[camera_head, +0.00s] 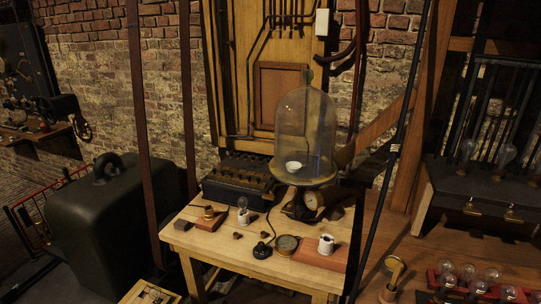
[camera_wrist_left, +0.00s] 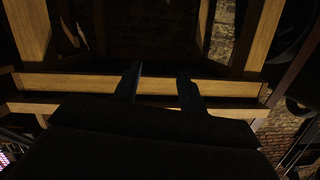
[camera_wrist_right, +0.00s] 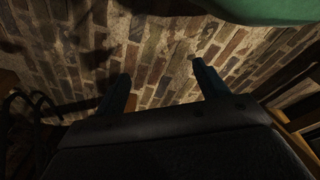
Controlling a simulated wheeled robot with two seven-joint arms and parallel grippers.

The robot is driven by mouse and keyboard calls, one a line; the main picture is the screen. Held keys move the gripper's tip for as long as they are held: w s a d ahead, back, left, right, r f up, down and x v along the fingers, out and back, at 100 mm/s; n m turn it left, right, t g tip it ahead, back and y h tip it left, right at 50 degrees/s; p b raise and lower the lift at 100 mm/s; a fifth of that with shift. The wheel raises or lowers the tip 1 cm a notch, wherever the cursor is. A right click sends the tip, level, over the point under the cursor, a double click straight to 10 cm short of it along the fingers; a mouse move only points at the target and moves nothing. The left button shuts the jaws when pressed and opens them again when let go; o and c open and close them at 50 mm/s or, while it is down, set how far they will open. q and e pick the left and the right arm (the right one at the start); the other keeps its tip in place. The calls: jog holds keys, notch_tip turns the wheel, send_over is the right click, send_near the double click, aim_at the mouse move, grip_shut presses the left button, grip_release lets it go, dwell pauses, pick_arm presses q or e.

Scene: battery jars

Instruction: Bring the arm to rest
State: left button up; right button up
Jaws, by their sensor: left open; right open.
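My left gripper (camera_wrist_left: 160,70) shows in the left wrist view with its two dark fingers apart and nothing between them. Pale wooden beams (camera_wrist_left: 80,84) cross the picture behind the fingers. My right gripper (camera_wrist_right: 162,68) shows in the right wrist view, also open and empty. Behind its fingers is a surface of bricks (camera_wrist_right: 150,50), and a green surface (camera_wrist_right: 270,8) fills the top right corner. Neither gripper nor arm can be made out in the head view.
A wooden table (camera_head: 190,235) carries a glass bell jar (camera_head: 305,125) on a stand, a dark box (camera_head: 237,180), and small parts including a white cup (camera_head: 326,244). A large dark case (camera_head: 105,230) stands at left. Glass bulbs (camera_head: 468,272) sit at lower right.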

pick_arm(q)
jog(key=s+a+f+n+g+y, duration=0.2)
jog(key=s+f+g+y, duration=0.1)
jog(key=s+f, duration=0.7)
jog(key=s+f+g, duration=0.3)
jog(key=s+f, duration=0.3)
jog(key=s, duration=0.5)
jog(key=s+d+f+g+b, duration=0.1)
jog(key=s+f+g, duration=0.2)
jog(key=s+f, duration=0.4)
jog(key=s+f+n+g+y, duration=0.1)
jog(key=s+f+g, duration=0.2)
jog(key=s, duration=1.1)
notch_tip(320, 180, down, 4)
jog(key=shift+s+d+r+g, duration=0.2)
jog(key=shift+s+d+g, duration=0.05)
jog(key=shift+s+g, duration=0.05)
pick_arm(e)
jog(key=w+a+r, duration=0.2)
jog(key=r, duration=0.1)
jog(key=shift+a+r, duration=0.1)
jog(key=shift+r, duration=0.05)
